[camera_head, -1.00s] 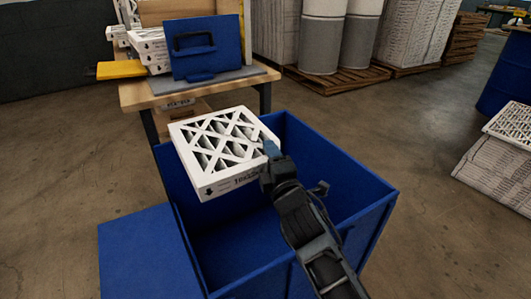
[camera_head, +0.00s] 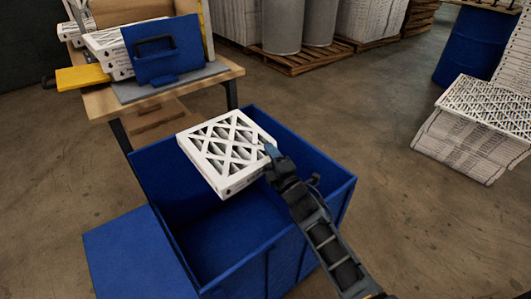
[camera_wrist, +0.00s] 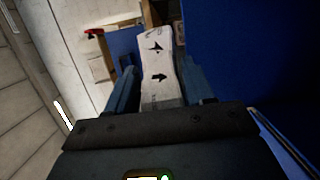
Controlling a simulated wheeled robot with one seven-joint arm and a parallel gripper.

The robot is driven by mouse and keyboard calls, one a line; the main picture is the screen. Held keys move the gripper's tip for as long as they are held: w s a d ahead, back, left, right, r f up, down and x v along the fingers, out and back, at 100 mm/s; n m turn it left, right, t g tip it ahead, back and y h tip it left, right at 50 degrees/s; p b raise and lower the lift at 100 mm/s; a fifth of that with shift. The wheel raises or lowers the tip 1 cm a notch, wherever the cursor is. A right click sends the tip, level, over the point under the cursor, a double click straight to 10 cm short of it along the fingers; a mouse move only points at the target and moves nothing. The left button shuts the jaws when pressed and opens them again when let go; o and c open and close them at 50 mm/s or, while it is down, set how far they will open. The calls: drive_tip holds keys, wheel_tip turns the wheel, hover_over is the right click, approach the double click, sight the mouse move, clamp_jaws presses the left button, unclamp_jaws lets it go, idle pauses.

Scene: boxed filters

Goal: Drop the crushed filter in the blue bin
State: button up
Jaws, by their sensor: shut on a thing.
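The filter (camera_head: 228,147) is a white-framed square with a lattice face over dark pleats. My gripper (camera_head: 270,155) is shut on its right edge and holds it, tilted, over the opening of the blue bin (camera_head: 337,190). In the wrist view the filter's white side with black arrows (camera_wrist: 160,80) sits between my two fingers. The bin is open-topped, and its visible floor is empty. The part of the bin directly under the filter is hidden.
A blue panel (camera_head: 135,255) is at the bin's left. Stacked filters (camera_head: 470,140) and a blue drum (camera_head: 475,45) are at right. Floor between is clear.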

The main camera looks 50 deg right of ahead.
drive_tip(key=shift+d, duration=0.1)
drive_tip(key=o, duration=1.2)
drive_tip(key=shift+s, duration=0.15)
drive_tip(key=v, duration=0.7)
drive_tip(key=shift+s+a, duration=0.2)
